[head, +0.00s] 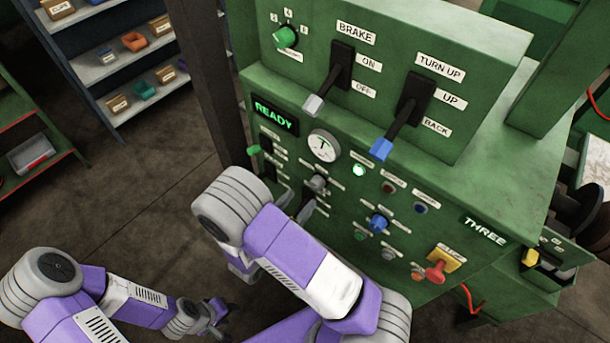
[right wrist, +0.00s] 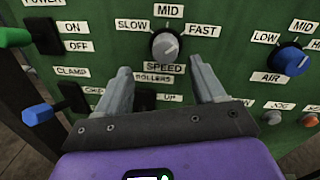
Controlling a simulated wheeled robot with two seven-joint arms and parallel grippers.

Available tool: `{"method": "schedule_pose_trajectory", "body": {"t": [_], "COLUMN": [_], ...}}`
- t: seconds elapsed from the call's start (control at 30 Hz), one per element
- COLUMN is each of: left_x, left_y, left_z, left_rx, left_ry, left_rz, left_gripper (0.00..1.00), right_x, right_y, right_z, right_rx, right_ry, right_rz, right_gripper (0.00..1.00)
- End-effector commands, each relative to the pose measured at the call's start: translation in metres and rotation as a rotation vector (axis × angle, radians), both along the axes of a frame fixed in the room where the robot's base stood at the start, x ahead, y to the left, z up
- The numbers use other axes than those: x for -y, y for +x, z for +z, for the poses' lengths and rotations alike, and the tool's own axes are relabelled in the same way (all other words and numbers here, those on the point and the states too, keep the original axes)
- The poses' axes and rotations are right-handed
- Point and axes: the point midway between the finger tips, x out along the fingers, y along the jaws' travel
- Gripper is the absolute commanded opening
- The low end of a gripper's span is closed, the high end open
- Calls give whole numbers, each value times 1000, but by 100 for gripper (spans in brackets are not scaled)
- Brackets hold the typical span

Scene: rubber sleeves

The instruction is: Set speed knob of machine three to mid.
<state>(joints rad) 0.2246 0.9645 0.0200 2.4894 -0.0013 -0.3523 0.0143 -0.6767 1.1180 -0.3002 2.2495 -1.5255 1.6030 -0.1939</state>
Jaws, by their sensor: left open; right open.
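Machine three (head: 450,190) is a green cabinet with a THREE label and a lit READY display. Its grey speed knob (right wrist: 170,45) is in the upper middle of the right wrist view, with SLOW to its left, MID above and FAST to its right. The pale pointer mark appears tilted to the upper right, towards FAST. In the head view the knob (head: 317,183) shows just above my right forearm. My right gripper (right wrist: 161,66) is open, its fingers apart below and either side of the knob, with nothing between them. My left gripper (head: 215,314) is open and empty, low over the floor.
A blue air knob (right wrist: 291,60) is right of the speed knob. A green-tipped power lever (right wrist: 16,37) and a blue-tipped clamp lever (right wrist: 38,114) stick out at left. A red emergency button (head: 436,271) is lower right. Shelves (head: 105,65) stand at the back left.

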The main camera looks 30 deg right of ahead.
Motion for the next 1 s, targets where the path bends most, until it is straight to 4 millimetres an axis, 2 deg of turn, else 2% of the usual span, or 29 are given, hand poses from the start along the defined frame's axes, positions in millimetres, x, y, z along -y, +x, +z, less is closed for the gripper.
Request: {"method": "schedule_pose_trajectory", "body": {"t": [0.4,0.57,0.8,1.0], "left_x": [0,0,0,0], "left_y": [-1,-1,-1,-1], "left_z": [-4,-4,-4,-4], "left_rx": [-1,-1,-1,-1], "left_ry": [0,0,0,0], "left_rz": [1,0,0,0], "left_gripper": [43,43,43,43], "right_x": [54,61,62,62], "right_y": [27,31,31,31], "right_z": [0,0,0,0], "right_rx": [0,0,0,-1], "right_ry": [0,0,0,0], "right_rz": [-2,0,0,0], "right_gripper": [69,69,69,38]}}
